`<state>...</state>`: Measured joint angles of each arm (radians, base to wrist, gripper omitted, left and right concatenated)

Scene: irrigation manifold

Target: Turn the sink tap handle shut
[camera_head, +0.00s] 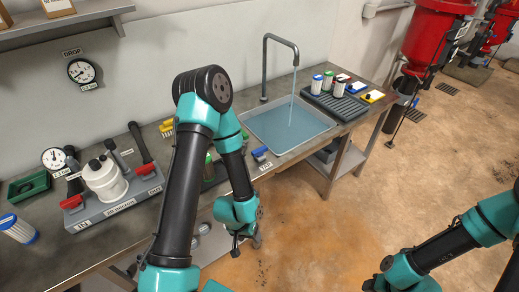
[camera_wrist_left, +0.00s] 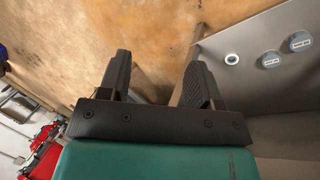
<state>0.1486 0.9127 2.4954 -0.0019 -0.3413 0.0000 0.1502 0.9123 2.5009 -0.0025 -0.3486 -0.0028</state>
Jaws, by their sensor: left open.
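The sink (camera_head: 290,152) is set in the counter, and its grey gooseneck spout (camera_head: 281,41) pours a thin stream of water into it. The blue tap handle (camera_head: 260,153) sits at the counter's front edge left of the sink, by a TAP label (camera_head: 265,166). My left gripper (camera_head: 252,242) hangs in front of the counter, below the handle and apart from it. In the left wrist view its fingers (camera_wrist_left: 157,78) are spread with nothing between them. My right arm is at the lower right; its gripper is too cut off to judge.
The manifold (camera_head: 122,208) with a white filter body and red handles stands left on the counter. A dark rack (camera_head: 336,105) with small bottles is right of the sink. Round labelled caps (camera_wrist_left: 271,59) show on a grey panel. The floor (camera_head: 330,225) ahead is clear.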

